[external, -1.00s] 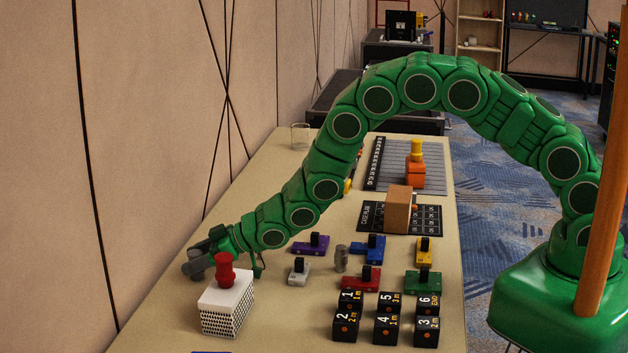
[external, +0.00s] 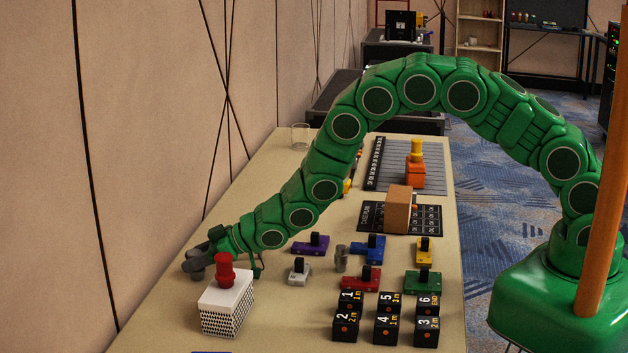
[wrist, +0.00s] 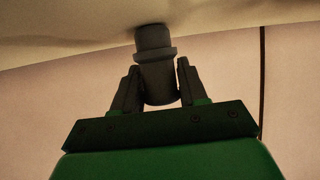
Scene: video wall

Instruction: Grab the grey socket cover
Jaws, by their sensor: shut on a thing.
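The grey socket cover (wrist: 152,45) is a grey cylinder with a wider collar, seen between the two dark fingers in the wrist view. My gripper (wrist: 158,78) is shut on it, one finger on each side. In the external view, my gripper (external: 218,256) is at the left edge of the table, just behind the white box. A grey round end there, at its left, looks like part of the cover (external: 196,274). The rest is hidden by the gripper and the box. I cannot tell whether the cover touches the table.
A red knob-shaped piece (external: 225,270) stands on the white box (external: 227,305), close in front of my gripper. Several coloured switch-like blocks and black numbered cubes (external: 387,329) fill the table's middle and front. The wall is close on the left.

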